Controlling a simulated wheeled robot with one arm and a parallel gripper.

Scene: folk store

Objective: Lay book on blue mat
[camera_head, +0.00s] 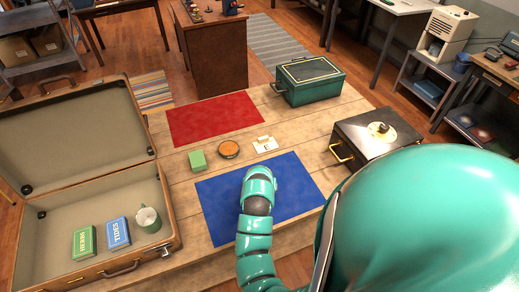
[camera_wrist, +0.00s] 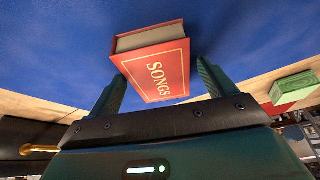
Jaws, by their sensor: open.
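The blue mat (camera_head: 302,186) lies flat on the wooden platform in the head view. My gripper (camera_head: 259,180) is over the middle of the mat, and the arm hides its fingers there. In the wrist view, my gripper (camera_wrist: 161,72) is open, with one finger on each side of a red book (camera_wrist: 158,72) titled SONGS. A gap shows between the book and the right finger. The blue mat (camera_wrist: 240,32) fills the background behind the book. The book is hidden in the head view. I cannot tell whether it touches the mat.
An open suitcase (camera_head: 162,252) at left holds a green book, a blue book and a mug. A green block (camera_head: 197,161), a round orange-topped item (camera_head: 229,149) and a card (camera_head: 265,146) lie behind the mat. A black case (camera_head: 350,133) stands at right.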

